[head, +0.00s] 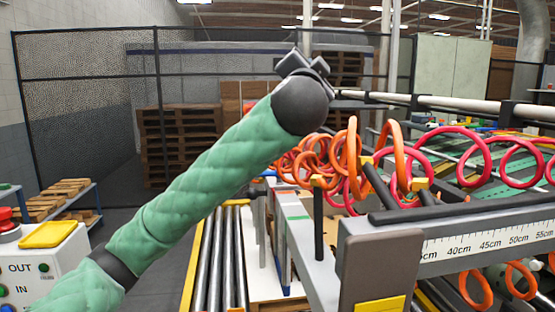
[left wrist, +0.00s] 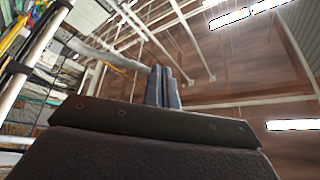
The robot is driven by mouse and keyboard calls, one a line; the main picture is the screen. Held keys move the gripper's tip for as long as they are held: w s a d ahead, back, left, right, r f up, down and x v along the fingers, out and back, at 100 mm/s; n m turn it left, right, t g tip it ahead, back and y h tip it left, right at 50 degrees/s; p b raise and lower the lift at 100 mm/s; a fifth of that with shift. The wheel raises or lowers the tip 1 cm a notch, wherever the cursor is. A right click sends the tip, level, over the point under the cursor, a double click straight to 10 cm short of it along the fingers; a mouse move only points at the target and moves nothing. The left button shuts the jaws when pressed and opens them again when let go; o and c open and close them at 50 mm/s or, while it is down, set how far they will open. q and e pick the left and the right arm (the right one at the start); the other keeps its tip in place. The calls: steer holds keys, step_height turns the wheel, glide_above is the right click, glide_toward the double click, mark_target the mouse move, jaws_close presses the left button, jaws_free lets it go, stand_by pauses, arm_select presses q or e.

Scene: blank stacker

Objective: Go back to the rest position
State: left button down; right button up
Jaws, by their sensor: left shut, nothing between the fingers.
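My left arm comes in from the lower left in a green padded sleeve and reaches up to the upper middle of the head view. My left gripper (head: 304,60) is at its end, raised well above the roller conveyor and pointing upward. In the left wrist view its two fingers (left wrist: 163,86) stand side by side, shut, with nothing between them. Behind them the wrist view shows the ceiling and lights. My right gripper is in neither view.
A roller conveyor (head: 222,262) runs below my left arm. On the right stands a stacker with a ruler scale (head: 490,240), orange coils (head: 352,160) and pink coils (head: 470,155). A control box (head: 45,262) is at lower left. Pallets (head: 178,145) stand behind a mesh fence.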

arm_select(q)
steer(key=a+f+n+g+y, duration=0.1)
steer(key=a+f+n+g, duration=0.3)
steer(key=f, duration=1)
steer(key=a+f+n+g+y, duration=0.1)
steer(key=a+f+g, duration=0.2)
steer(key=a+f, duration=0.75)
steer(key=s+a+f+n+g, duration=0.1)
steer(key=s+f, duration=0.2)
steer(key=f, duration=0.7)
steer(key=s+a+f+n+g, duration=0.1)
steer(key=s+a+f+g, duration=0.15)
steer(key=f, duration=0.65)
steer(key=s+a+f+n+g, duration=0.1)
steer(key=s+f, duration=0.2)
steer(key=f, duration=0.7)
steer(key=s+a+f+n+g, duration=0.1)
steer(key=s+f+g, duration=0.3)
steer(key=s+f, duration=1.2)
steer(key=s+a+f+n+g+y, duration=0.1)
steer(key=s+f+g, duration=0.3)
steer(key=s+f, duration=1.3)
steer(key=shift+s+a, duration=0.4)
steer(key=shift+a, duration=0.35)
steer(key=shift+f+g, duration=0.1)
steer(key=shift+g, duration=0.15)
